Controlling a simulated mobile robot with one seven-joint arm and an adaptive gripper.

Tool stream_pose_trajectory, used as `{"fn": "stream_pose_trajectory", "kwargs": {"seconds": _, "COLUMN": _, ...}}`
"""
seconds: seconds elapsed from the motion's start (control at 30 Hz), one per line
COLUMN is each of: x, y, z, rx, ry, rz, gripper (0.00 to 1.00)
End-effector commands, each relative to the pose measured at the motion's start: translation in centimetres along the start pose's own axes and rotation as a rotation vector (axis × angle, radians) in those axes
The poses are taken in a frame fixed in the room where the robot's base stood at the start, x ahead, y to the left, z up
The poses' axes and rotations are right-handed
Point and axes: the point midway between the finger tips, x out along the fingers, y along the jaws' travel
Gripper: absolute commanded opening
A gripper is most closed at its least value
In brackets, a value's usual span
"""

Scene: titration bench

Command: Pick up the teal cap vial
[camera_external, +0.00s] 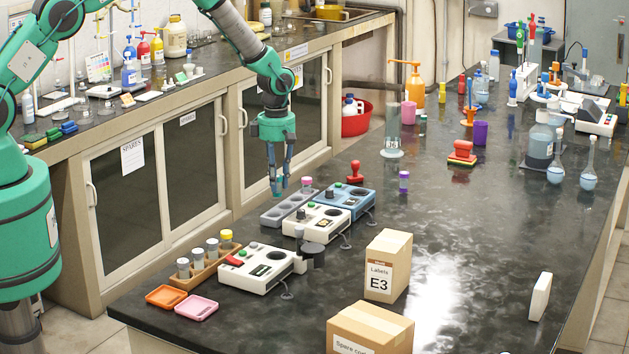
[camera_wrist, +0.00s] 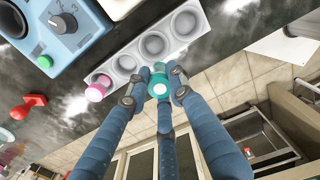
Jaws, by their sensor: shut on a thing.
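My gripper (camera_wrist: 158,90) is shut on the teal cap vial (camera_wrist: 160,84); its blue fingers close around the vial from both sides in the wrist view. Only the teal cap shows clearly; the vial's body is hidden below it. The rack also shows in the wrist view (camera_wrist: 138,55), with several round empty wells. I cannot tell whether the vial's bottom is clear of the rack.
A pink-capped vial (camera_wrist: 96,91) stands in the rack close to my fingers. A blue device (camera_external: 352,198) and a white device (camera_external: 315,222) sit beside the rack. A red stamp-like object (camera_external: 355,173) stands behind. The bench edge and floor lie to the left.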

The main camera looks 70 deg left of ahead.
Motion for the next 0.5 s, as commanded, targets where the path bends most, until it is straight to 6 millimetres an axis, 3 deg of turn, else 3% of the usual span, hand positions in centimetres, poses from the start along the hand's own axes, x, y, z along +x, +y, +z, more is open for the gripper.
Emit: {"fn": "stream_pose_trajectory", "kwargs": {"seconds": 0.5, "x": -0.8, "y": -6.2, "z": -4.9, "rx": 0.000, "ry": 0.000, "rz": 0.000, "gripper": 0.00}}
